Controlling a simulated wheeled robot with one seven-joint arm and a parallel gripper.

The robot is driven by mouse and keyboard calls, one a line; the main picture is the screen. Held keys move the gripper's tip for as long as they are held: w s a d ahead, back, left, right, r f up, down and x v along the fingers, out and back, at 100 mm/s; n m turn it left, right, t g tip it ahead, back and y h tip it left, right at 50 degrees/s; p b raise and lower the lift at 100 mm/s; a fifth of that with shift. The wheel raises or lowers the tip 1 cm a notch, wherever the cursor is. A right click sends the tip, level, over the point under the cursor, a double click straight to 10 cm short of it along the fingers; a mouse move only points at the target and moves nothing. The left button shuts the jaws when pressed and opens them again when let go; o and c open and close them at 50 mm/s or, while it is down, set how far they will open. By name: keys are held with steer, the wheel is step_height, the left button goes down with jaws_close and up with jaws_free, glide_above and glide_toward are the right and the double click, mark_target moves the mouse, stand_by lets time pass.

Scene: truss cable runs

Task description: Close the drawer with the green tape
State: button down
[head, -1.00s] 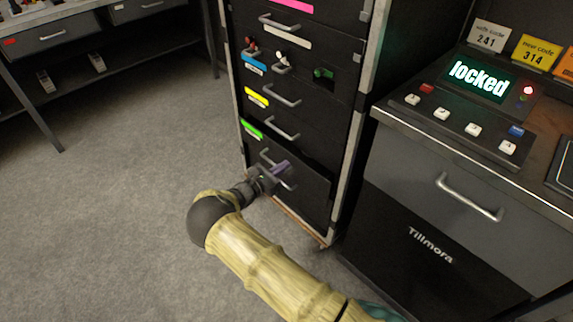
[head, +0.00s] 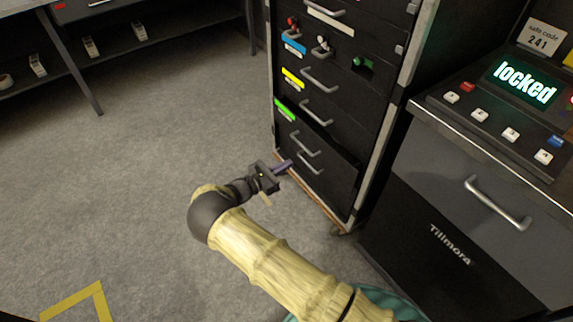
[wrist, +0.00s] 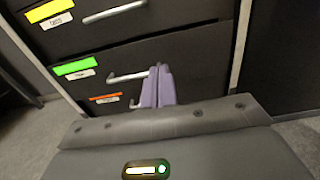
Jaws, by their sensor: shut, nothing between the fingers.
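The drawer with the green tape (head: 285,110) is low in the black cabinet. Its front seems to stand out slightly from the frame, though how far is hard to tell. The tape also shows in the wrist view (wrist: 76,67), with a grey bar handle (wrist: 126,77) to its right. My gripper (head: 286,166) is shut and empty, its purple fingertips just left of the lowest handle (head: 308,164). In the wrist view the fingertips (wrist: 158,85) overlap the right ends of the two lower handles. Contact with the front cannot be told.
A drawer with orange-red tape (wrist: 104,98) lies just below the green one. Yellow (head: 292,77) and blue tape (head: 293,43) mark drawers above. A grey console with a "locked" display (head: 525,82) stands at right.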

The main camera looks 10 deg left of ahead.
steer(key=s+d+r+m+g+y, duration=0.1)
steer(key=s+d+r+m+g, duration=0.15)
steer(key=d+m+g, duration=0.55)
steer(key=s+d+r+m+g+y, duration=0.2)
steer(key=d+r+m+g, duration=0.15)
steer(key=d, duration=0.75)
steer(key=s+d+r+m+y, duration=0.4)
steer(key=s+r+m, duration=0.2)
steer(key=s+m, duration=0.2)
steer(key=s+d+r+m+y, duration=0.5)
steer(key=s+r+m, duration=0.2)
steer(key=s, duration=0.3)
steer(key=shift+d+r+m+t, duration=0.15)
steer(key=shift+r+m+t, duration=0.1)
steer(key=shift+m+t, duration=0.2)
steer(key=shift+w, duration=0.1)
